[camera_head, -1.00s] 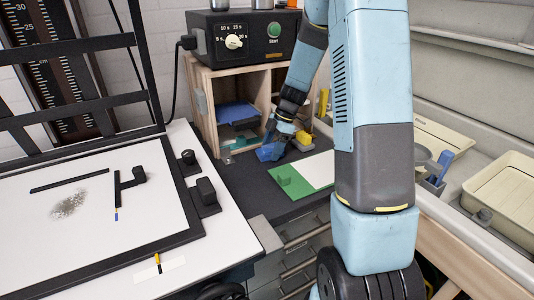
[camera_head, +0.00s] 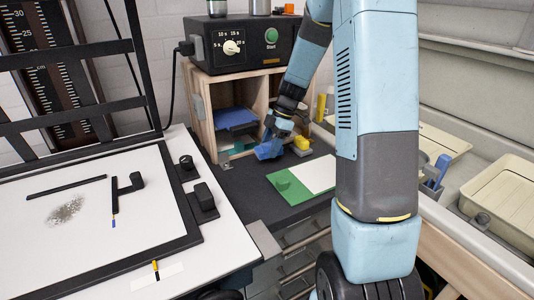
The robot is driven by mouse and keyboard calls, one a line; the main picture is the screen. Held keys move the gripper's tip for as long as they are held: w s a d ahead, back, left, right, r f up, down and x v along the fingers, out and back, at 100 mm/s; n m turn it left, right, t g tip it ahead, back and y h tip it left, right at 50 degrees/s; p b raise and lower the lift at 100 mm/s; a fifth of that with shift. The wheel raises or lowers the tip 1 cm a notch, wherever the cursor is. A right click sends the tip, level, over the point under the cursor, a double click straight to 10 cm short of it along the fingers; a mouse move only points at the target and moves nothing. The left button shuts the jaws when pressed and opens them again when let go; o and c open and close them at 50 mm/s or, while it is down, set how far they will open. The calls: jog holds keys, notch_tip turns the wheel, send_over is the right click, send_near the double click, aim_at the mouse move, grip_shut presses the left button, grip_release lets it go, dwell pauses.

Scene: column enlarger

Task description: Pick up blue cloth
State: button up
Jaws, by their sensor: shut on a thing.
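The blue cloth (camera_head: 268,150) is a small crumpled blue piece in front of the wooden shelf box. My gripper (camera_head: 274,139) is shut on it, reaching down from the upper right. The fingertips are partly hidden by the cloth and the wrist. I cannot tell whether the cloth still touches the dark counter below it.
The wooden shelf box (camera_head: 203,122) holds blue flat items (camera_head: 236,117) and carries a black timer (camera_head: 222,52). A yellow object (camera_head: 302,142) is close right of my gripper. A green and white sheet (camera_head: 287,185) lies in front. Trays (camera_head: 498,196) stand at right.

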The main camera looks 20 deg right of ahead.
aim_at(266, 145)
notch_tip(266, 145, up, 4)
jog(key=shift+r, duration=0.1)
jog(key=s+d, duration=0.2)
jog(key=s, duration=0.7)
jog(key=s+d, duration=0.2)
jog(key=s, duration=0.8)
jog(key=shift+s+f, duration=0.15)
jog(key=shift+f, duration=0.05)
jog(key=o, duration=0.4)
jog(key=shift+c, duration=1.3)
